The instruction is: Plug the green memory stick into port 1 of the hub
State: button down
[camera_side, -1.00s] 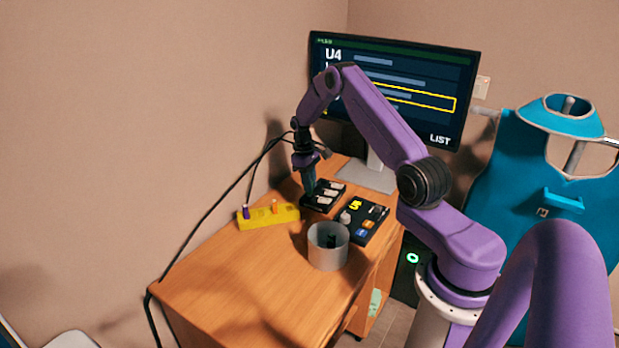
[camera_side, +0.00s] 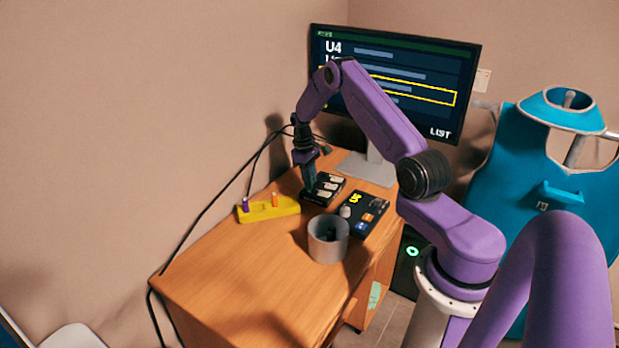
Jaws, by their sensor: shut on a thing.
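My gripper (camera_side: 310,189) points straight down at the left edge of the black hub (camera_side: 330,183), its dark teal fingers shut. A green memory stick does not show clearly; what sits between the fingertips is too small and dark to make out. The hub lies on the wooden desk and carries several pale label plates. The fingers hide its left part, so I cannot tell which port is under them or whether anything touches it.
A yellow block (camera_side: 262,212) holds a purple stick (camera_side: 245,204) and an orange stick (camera_side: 275,200) upright. A grey cup (camera_side: 328,243) with something dark inside stands in front of the hub. A black control box (camera_side: 366,214) is to the right; a monitor (camera_side: 440,75) stands behind. The front desk (camera_side: 235,285) is clear.

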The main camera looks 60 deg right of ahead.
jog(key=shift+f, duration=0.45)
dwell(0.3)
jog(key=c, duration=0.8)
grip_release()
jog(key=shift+r, duration=3.5)
